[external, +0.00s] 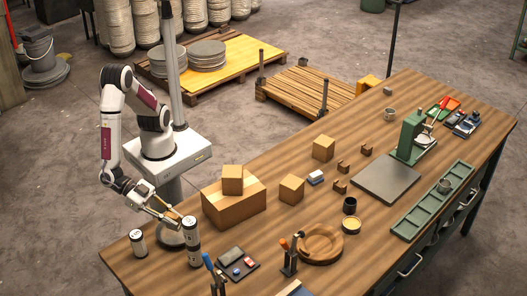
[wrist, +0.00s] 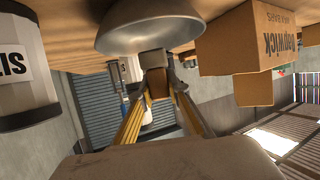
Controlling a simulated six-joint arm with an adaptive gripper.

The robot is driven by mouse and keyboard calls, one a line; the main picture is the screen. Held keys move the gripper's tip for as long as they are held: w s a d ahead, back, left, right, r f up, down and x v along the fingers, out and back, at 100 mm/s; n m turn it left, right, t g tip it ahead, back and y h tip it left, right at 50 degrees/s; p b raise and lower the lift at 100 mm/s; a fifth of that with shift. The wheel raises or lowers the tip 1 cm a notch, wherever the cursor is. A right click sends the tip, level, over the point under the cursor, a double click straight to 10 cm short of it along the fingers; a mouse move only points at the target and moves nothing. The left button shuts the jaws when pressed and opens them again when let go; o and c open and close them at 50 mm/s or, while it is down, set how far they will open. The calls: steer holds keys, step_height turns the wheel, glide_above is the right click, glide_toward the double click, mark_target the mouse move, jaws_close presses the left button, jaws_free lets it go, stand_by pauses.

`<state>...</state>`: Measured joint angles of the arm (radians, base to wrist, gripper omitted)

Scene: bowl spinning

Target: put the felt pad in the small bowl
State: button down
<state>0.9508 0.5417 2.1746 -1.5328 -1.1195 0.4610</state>
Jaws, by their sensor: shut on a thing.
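My gripper (wrist: 157,82) has yellow fingers. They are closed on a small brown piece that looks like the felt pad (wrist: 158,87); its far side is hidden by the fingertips. A grey bowl (wrist: 150,30) is close beyond the fingertips at the top of the wrist view. I cannot tell from this angle whether the pad touches it. In the external view, my gripper (external: 170,215) is low over the table's near left corner, between two labelled cans. A dark round shape (external: 172,239) below it may be the bowl.
A labelled can (external: 138,242) stands left of my gripper and stacked cans (external: 191,240) stand right. Cardboard boxes (external: 233,203), a dark tray (external: 238,264) and a wooden ring dish (external: 320,245) are farther right. A box also shows in the wrist view (wrist: 245,45).

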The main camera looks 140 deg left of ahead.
steer(key=shift+f, duration=1.9)
steer(key=shift+f, duration=0.1)
steer(key=c, duration=1.9)
jaws_free()
steer(key=shift+v, duration=6.05)
steer(key=shift+w+r, duration=0.2)
